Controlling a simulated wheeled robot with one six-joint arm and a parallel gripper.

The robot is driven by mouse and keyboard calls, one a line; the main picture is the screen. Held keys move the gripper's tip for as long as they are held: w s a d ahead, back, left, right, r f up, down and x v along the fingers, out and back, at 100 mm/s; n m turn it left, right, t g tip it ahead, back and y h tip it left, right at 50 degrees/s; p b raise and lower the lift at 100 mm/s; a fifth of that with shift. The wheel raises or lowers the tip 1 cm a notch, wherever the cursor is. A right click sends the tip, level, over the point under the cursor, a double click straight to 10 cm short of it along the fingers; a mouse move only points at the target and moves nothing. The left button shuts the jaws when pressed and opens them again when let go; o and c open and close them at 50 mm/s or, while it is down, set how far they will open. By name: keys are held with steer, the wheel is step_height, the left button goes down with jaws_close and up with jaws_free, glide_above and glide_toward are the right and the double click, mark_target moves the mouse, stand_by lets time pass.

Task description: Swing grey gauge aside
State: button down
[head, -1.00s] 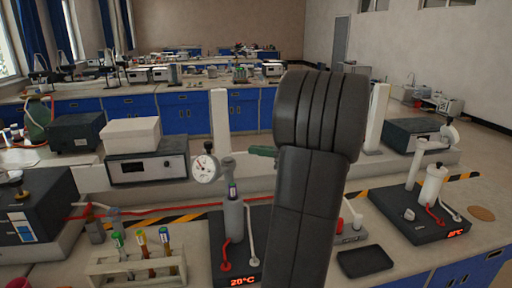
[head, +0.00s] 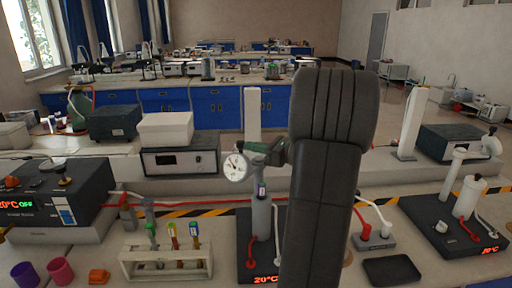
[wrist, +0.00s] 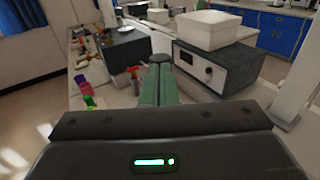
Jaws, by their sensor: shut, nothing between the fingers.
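The grey gauge (head: 236,166) has a round white dial and faces me in the head view. It hangs at the left of the top of a grey upright cylinder (head: 261,218) on a dark block with a red 20°C display. My gripper (head: 256,149) is at the gauge's upper right, its green fingers overlapping the top of the cylinder's post. I cannot tell if they touch it. In the wrist view the green fingers (wrist: 159,84) lie together with nothing between them. A dark round knob (wrist: 160,59) shows just beyond their tips. My dark arm hides what lies behind it.
A rack of colour-capped tubes (head: 167,262) stands at front left. A white box (head: 165,128) sits on a dark instrument (head: 180,161) behind the gauge. A second dark block (head: 440,225) with a white vessel is at right. A dark tray (head: 391,270) lies between.

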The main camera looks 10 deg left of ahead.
mark_target(242, 146)
steer(key=shift+s+a+m+t+h, duration=0.1)
steer(key=shift+a+m+t+h, duration=0.3)
steer(key=shift+a+m+t, duration=0.7)
steer(key=a+m+t+h, duration=0.1)
steer(key=m+t+b, duration=0.1)
steer(key=t, duration=0.1)
steer(key=shift+w+a+f+t+h, duration=0.1)
steer(key=shift+w+a+t+h, duration=0.1)
steer(key=shift+a+t+h, duration=0.15)
steer(key=shift+b+x, duration=0.4)
steer(key=shift+x, duration=1.5)
steer(key=shift+a, duration=0.1)
steer(key=shift+r, duration=0.25)
